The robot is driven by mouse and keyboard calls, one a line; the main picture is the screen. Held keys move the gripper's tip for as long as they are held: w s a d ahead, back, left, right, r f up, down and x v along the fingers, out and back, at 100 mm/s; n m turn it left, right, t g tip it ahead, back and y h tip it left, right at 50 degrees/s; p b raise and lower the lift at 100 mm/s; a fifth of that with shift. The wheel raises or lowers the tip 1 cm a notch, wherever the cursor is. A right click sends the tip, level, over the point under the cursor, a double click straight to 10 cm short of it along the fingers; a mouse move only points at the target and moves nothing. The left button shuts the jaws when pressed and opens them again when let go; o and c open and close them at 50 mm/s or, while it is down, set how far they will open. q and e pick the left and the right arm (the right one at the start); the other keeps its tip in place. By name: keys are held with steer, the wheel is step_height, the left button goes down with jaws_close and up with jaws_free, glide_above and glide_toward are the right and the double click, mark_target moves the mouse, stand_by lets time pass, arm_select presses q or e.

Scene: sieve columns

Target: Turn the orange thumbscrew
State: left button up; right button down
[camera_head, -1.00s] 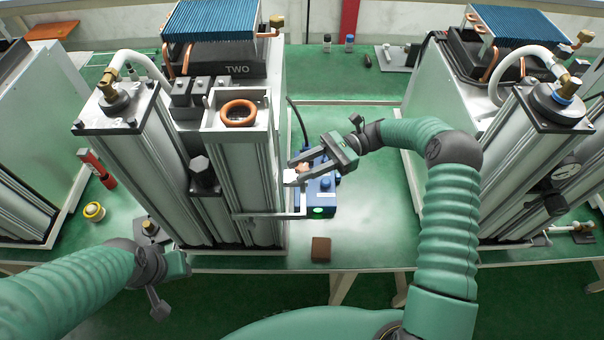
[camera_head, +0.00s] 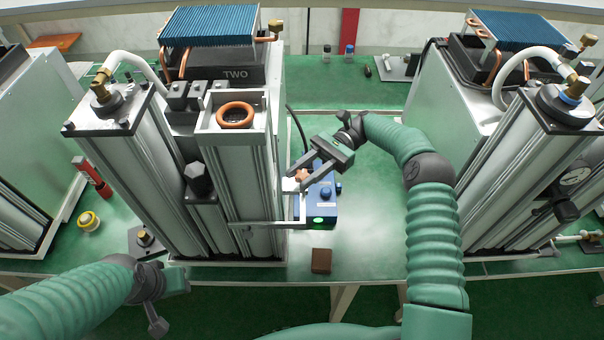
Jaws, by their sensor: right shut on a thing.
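The orange thumbscrew (camera_head: 302,175) is small and sits at the right side of the column unit marked TWO, beside a white block (camera_head: 290,186). My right gripper (camera_head: 297,178) reaches it from the right, its fingers on either side, and is shut on it. The fingers partly hide it, so how far it is turned cannot be seen. My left gripper (camera_head: 168,294) hangs low at the front left, away from the thumbscrew. How far its fingers are apart is unclear.
A blue box with a green light (camera_head: 319,221) stands just under my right gripper. A metal bracket (camera_head: 268,224) juts from the column. An orange ring (camera_head: 236,115) lies on the column top. A brown block (camera_head: 321,261) lies near the table's front edge.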

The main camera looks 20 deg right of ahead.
mark_target(305, 173)
steer(key=c, duration=1.3)
jaws_free()
steer(key=shift+w+r, duration=0.15)
steer(key=shift+r, duration=0.05)
steer(key=shift+o, duration=1.1)
steer(key=shift+d+f, duration=0.1)
steer(key=shift+o, duration=0.4)
steer(key=shift+w+d+f, duration=0.1)
steer(key=shift+d, duration=0.1)
steer(key=shift+r, duration=0.45)
steer(key=r, duration=0.2)
steer(key=shift+s+a+r+b, duration=0.1)
steer(key=shift+s+r+b, duration=0.1)
steer(key=shift+r+b, duration=0.15)
steer(key=s+a+r+b, duration=0.1)
steer(key=s+a, duration=0.3)
steer(key=s, duration=1.1)
steer(key=shift+a+r, duration=0.15)
